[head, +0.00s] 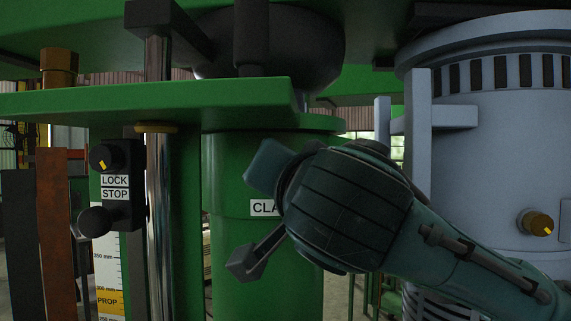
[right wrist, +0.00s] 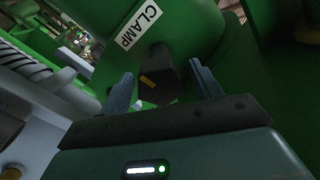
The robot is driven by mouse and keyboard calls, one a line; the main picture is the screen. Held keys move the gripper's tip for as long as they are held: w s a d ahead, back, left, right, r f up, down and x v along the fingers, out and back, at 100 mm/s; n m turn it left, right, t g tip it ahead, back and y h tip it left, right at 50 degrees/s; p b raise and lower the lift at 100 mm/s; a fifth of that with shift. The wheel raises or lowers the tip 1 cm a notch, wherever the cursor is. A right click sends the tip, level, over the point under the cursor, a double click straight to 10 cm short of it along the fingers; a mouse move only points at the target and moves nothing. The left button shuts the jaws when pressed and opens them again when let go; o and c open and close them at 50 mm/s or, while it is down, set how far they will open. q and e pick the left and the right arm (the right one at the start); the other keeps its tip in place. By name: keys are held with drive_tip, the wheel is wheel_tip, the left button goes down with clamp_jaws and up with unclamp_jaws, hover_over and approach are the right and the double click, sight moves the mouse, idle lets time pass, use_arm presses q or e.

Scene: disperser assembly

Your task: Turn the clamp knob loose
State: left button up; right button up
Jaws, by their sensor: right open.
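The clamp knob (right wrist: 158,76) is dark with a yellow mark, seen in the right wrist view just below the white CLAMP label (right wrist: 139,25) on the green column. My right gripper (right wrist: 162,85) is open, with one finger on each side of the knob; I cannot tell whether either finger touches it. In the head view my right gripper (head: 255,215) is in front of the green column, and my wrist covers part of the label (head: 264,208) and hides the clamp knob. My left gripper is not in view.
A black LOCK knob (head: 104,157) with a yellow mark and a black STOP knob (head: 93,222) sit at the left. A polished vertical rod (head: 159,220) stands beside them. A grey vessel (head: 490,140) with a yellow-brown knob (head: 536,223) stands at the right. A green plate (head: 160,100) spans above.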

drive_tip(key=shift+w+a, duration=0.2)
drive_tip(key=shift+w, duration=0.75)
drive_tip(key=c, duration=0.9)
